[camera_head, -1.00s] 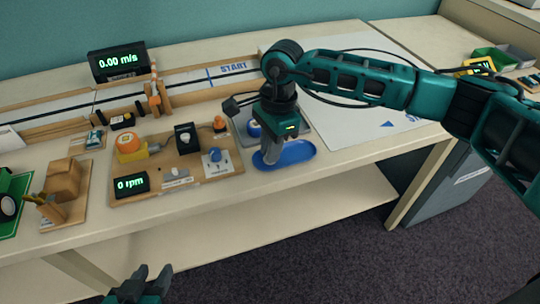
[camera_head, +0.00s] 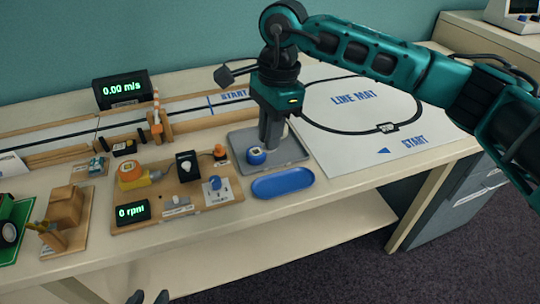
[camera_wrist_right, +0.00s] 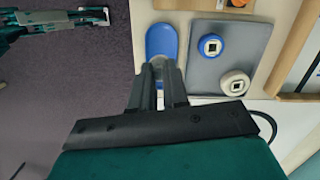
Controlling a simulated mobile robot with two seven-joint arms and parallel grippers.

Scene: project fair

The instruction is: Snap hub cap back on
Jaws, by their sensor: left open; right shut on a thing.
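My right gripper (camera_head: 270,145) is above the grey tray (camera_head: 298,152), beside the blue oval dish (camera_head: 283,183). In the right wrist view its fingers (camera_wrist_right: 160,72) are closed on a small pale piece (camera_wrist_right: 157,62), perhaps the hub cap, mostly hidden between the tips. A blue round wheel-like piece (camera_wrist_right: 210,45) and a cream one (camera_wrist_right: 235,83) sit on the grey tray. A green model car (camera_head: 8,222) with a dark wheel and pale centre is cut off at the left edge. My left gripper (camera_head: 149,297) barely shows at the bottom edge, open, away from the table.
A wooden board (camera_head: 180,208) with an orange-topped device, switches and an rpm display stands left of the dish. A wooden block stand (camera_head: 66,212) is near the car. The line mat (camera_head: 375,125) lies right; a speed display (camera_head: 121,89) stands at the back.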

